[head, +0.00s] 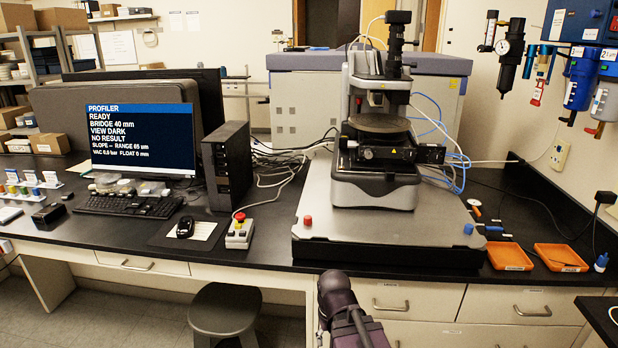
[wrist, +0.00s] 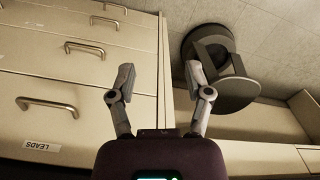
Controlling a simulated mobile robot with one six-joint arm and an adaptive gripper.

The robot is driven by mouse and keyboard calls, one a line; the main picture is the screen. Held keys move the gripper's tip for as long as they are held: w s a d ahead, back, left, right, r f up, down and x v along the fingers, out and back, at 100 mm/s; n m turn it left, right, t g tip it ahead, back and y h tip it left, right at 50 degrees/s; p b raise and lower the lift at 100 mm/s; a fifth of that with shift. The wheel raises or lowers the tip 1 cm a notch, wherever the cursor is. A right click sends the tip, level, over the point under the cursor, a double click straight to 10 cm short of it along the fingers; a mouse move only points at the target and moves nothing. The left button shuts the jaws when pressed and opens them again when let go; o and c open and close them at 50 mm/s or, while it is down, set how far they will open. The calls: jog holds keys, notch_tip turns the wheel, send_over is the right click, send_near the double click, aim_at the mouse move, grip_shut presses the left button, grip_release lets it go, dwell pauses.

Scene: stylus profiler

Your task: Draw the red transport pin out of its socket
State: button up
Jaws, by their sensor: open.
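A small red knob (head: 307,220), which looks like the head of the red transport pin, stands at the left front of the profiler's grey base plate (head: 330,228) in the head view. Its shaft and socket are hidden or too small to make out. My gripper (wrist: 160,76) shows in the wrist view with its two fingers spread apart and nothing between them. It faces drawer fronts and a stool, and no pin shows there. In the head view my arm rises at the bottom centre, below the bench's front edge and apart from the red knob.
A blue knob (head: 468,228) stands at the plate's right front. The profiler (head: 375,192) stands behind. An emergency-stop box (head: 240,232) is left of the plate; orange trays (head: 509,256) lie right. A stool (head: 226,312) stands below the bench. The monitor (head: 140,140) reads READY.

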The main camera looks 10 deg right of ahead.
notch_tip(320, 180, up, 32)
jog(key=r+n+p, duration=0.1)
jog(key=p, duration=3.2)
send_over(308, 217)
jog(key=shift+w+f+b, duration=0.15)
jog(key=shift+f+b, duration=0.15)
jog(key=shift+f, duration=0.2)
notch_tip(308, 217, down, 13)
jog(key=b, duration=1.3)
jog(key=shift+f+b, duration=0.2)
jog(key=shift+b, duration=0.2)
grip_shut()
